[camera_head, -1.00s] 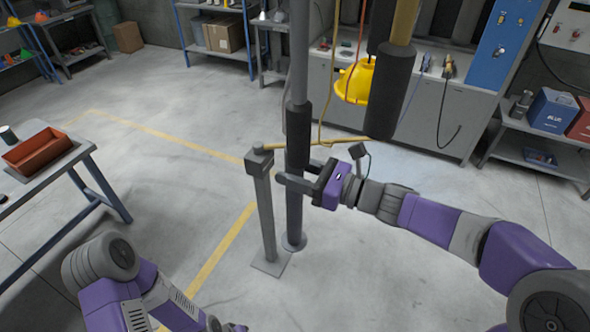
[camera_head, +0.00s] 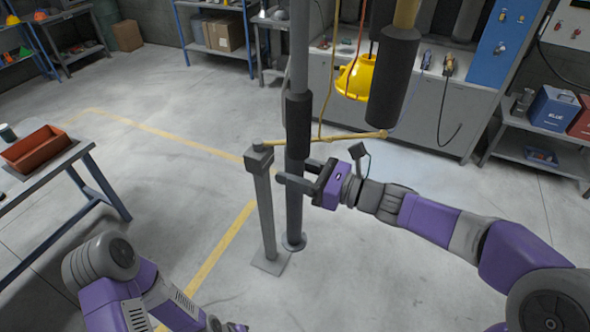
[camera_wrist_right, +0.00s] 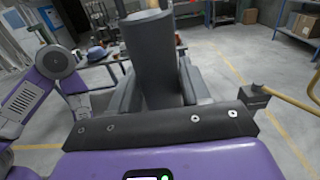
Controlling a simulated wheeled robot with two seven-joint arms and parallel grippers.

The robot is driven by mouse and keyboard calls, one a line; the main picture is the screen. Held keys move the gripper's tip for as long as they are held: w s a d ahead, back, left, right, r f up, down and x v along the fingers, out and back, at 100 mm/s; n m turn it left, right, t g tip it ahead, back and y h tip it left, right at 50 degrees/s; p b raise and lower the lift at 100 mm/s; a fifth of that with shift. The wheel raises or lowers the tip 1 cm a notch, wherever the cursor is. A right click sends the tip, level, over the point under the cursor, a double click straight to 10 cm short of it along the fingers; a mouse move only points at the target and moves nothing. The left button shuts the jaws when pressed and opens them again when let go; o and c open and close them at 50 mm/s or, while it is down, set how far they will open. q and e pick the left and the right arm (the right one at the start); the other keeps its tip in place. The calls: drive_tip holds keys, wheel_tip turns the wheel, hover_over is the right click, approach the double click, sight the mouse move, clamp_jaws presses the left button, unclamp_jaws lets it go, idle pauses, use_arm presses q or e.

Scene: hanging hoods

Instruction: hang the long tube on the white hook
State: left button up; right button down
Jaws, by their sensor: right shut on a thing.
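A long upright grey tube (camera_head: 295,212) with a black sleeve runs from the top edge of the head view down to a round foot, close to the floor. I cannot tell whether the foot touches the floor. My right gripper (camera_head: 298,172) is shut on this tube below its sleeve. The right wrist view shows the grey tube (camera_wrist_right: 150,62) between the fingers. No white hook can be made out. My left arm shows at the lower left of the head view, but its gripper is out of view.
A short post (camera_head: 265,210) stands just left of the tube. A thin brass rod (camera_head: 340,136) runs right from its top, passing near the tube. A black-sleeved cylinder (camera_head: 392,80) and a yellow hood (camera_head: 355,78) hang to the right. A table (camera_head: 75,155) stands left.

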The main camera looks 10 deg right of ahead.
drive_tip(key=shift+c, duration=2.2)
unclamp_jaws()
